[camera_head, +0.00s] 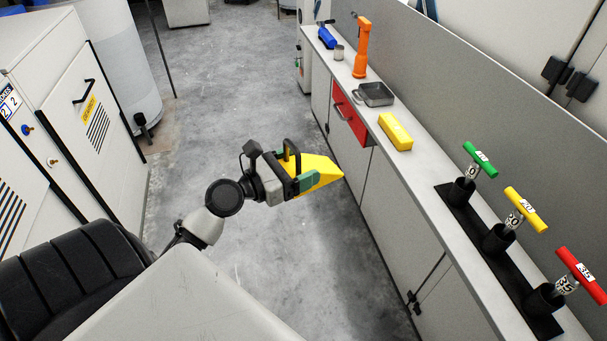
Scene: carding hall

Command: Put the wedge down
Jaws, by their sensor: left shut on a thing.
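The yellow wedge (322,168) is held in my left gripper (301,178), above the grey floor and to the left of the long counter. The gripper is shut on the wedge, and its dark and green fingers hide part of it. The wedge's narrow end points right, towards the counter's front. My right gripper does not show.
The counter (425,195) carries a yellow block (395,132), a grey tray (376,94), an orange tool (362,48), a blue tool (327,37) and a metal cup (339,52). Green, yellow and red T-handles (526,209) stand in a black rack. White cabinets (85,125) stand left.

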